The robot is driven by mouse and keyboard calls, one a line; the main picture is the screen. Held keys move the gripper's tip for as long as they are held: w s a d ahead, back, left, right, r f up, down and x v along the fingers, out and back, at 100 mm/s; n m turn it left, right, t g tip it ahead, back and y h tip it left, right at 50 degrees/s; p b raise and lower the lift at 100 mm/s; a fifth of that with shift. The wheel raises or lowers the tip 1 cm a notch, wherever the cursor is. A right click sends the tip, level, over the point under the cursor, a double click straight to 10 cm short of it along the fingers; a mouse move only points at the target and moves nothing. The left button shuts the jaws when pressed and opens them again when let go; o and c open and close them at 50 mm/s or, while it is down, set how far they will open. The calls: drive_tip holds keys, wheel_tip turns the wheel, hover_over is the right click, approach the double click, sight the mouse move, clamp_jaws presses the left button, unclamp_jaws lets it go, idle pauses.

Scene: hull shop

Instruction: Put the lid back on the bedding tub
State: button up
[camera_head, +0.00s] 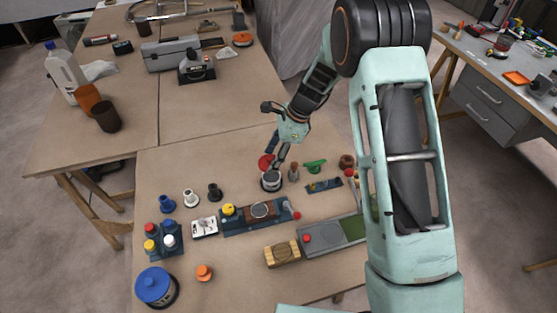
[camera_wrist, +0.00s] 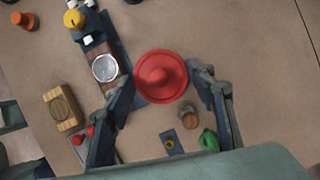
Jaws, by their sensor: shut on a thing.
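My gripper (camera_head: 275,163) is shut on a round red lid (camera_head: 265,162) with a raised knob. In the wrist view the red lid (camera_wrist: 161,77) is between the two fingers (camera_wrist: 161,82). A small grey-and-white tub with dark bands (camera_head: 271,182) stands upright on the table. In the head view the lid shows just above and slightly left of this tub, apart from its rim. The fingers partly cover the lid there. I cannot make out the tub in the wrist view, where the lid may hide it.
A brown pot (camera_head: 293,173) and a green object (camera_head: 315,166) stand close right of the tub. A blue tray (camera_head: 283,213) with a round grey part lies in front. A blue-topped tub (camera_head: 156,286) stands at front left. Bare table lies left of the tub.

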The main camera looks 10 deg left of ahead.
drive_tip(key=shift+w+d+f, duration=0.1)
drive_tip(key=shift+w+f, duration=0.2)
drive_tip(key=shift+w, duration=0.3)
drive_tip(key=shift+f+b, duration=2.05)
drive_tip(key=shift+f, duration=1.05)
drive_tip(key=shift+f, duration=0.15)
drive_tip(key=o, duration=1.5)
drive_tip(key=shift+r+p, duration=2.1)
drive_tip(key=shift+r, duration=1.45)
drive_tip(key=shift+c, duration=0.5)
